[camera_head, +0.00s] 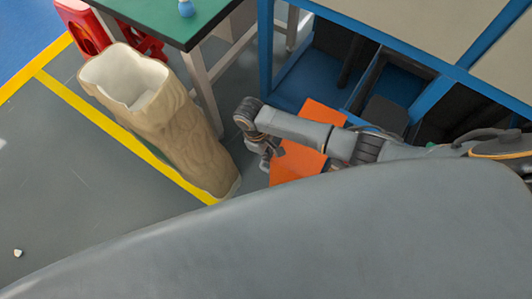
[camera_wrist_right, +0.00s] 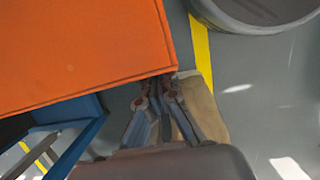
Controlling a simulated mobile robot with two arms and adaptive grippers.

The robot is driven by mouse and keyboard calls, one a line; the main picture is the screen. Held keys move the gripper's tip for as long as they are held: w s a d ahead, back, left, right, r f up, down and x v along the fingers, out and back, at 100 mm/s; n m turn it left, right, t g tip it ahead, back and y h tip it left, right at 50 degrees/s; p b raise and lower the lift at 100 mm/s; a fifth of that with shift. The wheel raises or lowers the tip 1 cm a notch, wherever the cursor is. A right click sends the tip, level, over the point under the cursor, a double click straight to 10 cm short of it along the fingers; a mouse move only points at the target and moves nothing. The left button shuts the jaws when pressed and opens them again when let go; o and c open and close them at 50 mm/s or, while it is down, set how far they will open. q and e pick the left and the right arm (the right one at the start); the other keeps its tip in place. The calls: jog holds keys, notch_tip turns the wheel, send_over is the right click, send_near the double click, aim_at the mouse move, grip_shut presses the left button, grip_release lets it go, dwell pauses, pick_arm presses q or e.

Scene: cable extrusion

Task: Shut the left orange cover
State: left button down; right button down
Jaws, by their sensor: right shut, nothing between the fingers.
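An orange cover (camera_head: 298,163) sticks out from the low blue machine frame in the head view. My right arm crosses over it and hides its middle. In the right wrist view the orange cover (camera_wrist_right: 75,45) fills the upper left as a flat panel. My right gripper (camera_head: 266,163) is at the cover's left side in the head view. The gripper (camera_wrist_right: 157,85) shows in the wrist view with its fingers together and empty, by the panel's lower right corner. I cannot tell whether they touch the panel. My left gripper is not in view.
A tan, hollow trunk-like container (camera_head: 165,125) stands left of my right gripper. A green-topped table (camera_head: 165,22) is behind it, with a red object (camera_head: 82,28) to its left. The blue frame (camera_head: 266,50) holds dark open bays.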

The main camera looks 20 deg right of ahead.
jog(key=s+d+n+t+h+p, duration=0.1)
jog(key=s+d+n+p, duration=0.35)
jog(key=s+p, duration=0.4)
jog(key=s+d+n+t+p, duration=0.1)
jog(key=s+d+n+p, duration=0.4)
jog(key=s, duration=0.6)
jog(key=s+d+n+t+p, duration=0.1)
jog(key=s+d+n, duration=0.2)
jog(key=d, duration=0.8)
jog(key=s+d+n+p, duration=0.1)
jog(key=s+d+n, duration=0.2)
jog(key=d, duration=0.7)
jog(key=shift+s+d+n+t+y, duration=0.15)
jog(key=shift+d+n+t+y, duration=0.2)
jog(key=shift+n, duration=0.8)
jog(key=shift+d, duration=0.1)
